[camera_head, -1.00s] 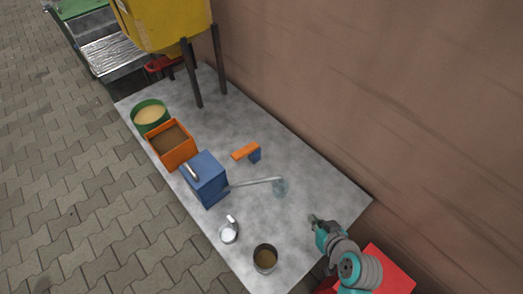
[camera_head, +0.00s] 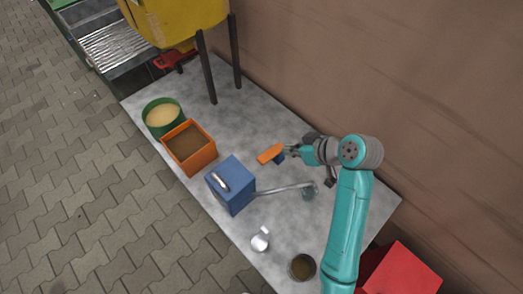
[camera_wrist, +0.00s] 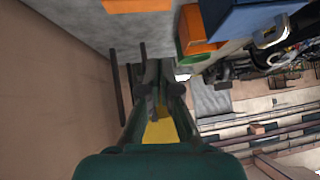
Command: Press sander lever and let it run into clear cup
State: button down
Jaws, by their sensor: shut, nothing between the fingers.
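An orange lever (camera_head: 269,153) on a small blue block (camera_head: 279,157) sits on the grey table, right of the middle. A blue box (camera_head: 231,187) with a metal handle on top stands in front of it. A thin pipe (camera_head: 280,190) runs from the box to the clear cup (camera_head: 310,192), whose contents I cannot make out. My gripper (camera_head: 288,149) is shut and empty, its tips close to the right end of the lever; I cannot tell whether they touch. In the wrist view, its fingers (camera_wrist: 158,85) are together and an orange piece (camera_wrist: 138,5), likely the lever, is cut off at the top.
An orange bin (camera_head: 189,147) and a green round tub (camera_head: 162,118) stand to the left. A small white-topped cup (camera_head: 260,241) and a brown-filled can (camera_head: 303,267) are near the front. A yellow hopper (camera_head: 180,20) stands behind; a brown wall rises at right.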

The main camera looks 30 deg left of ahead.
aim_at(265, 163)
jog(key=shift+a, duration=0.15)
jog(key=shift+s+d+f+x, duration=0.15)
jog(key=shift+d+f+x, duration=0.2)
jog(key=shift+x, duration=1.75)
jog(key=shift+s+d+f+x, duration=0.2)
jog(key=shift+d+f+x, duration=0.1)
jog(key=shift+x, duration=1.85)
jog(key=shift+s+d+f+x, duration=0.15)
jog(key=shift+d+f+x, duration=0.15)
jog(key=shift+x, duration=1.8)
jog(key=shift+s+a+f+n+t, duration=0.2)
jog(key=shift+s+f+n+t, duration=0.1)
jog(key=shift+s+f+t, duration=0.35)
jog(key=shift+f+n+t+h, duration=0.3)
jog(key=shift+f+n+t, duration=0.1)
jog(key=shift+f+t, duration=0.3)
jog(key=shift+s+f, duration=0.1)
jog(key=shift+f, duration=0.45)
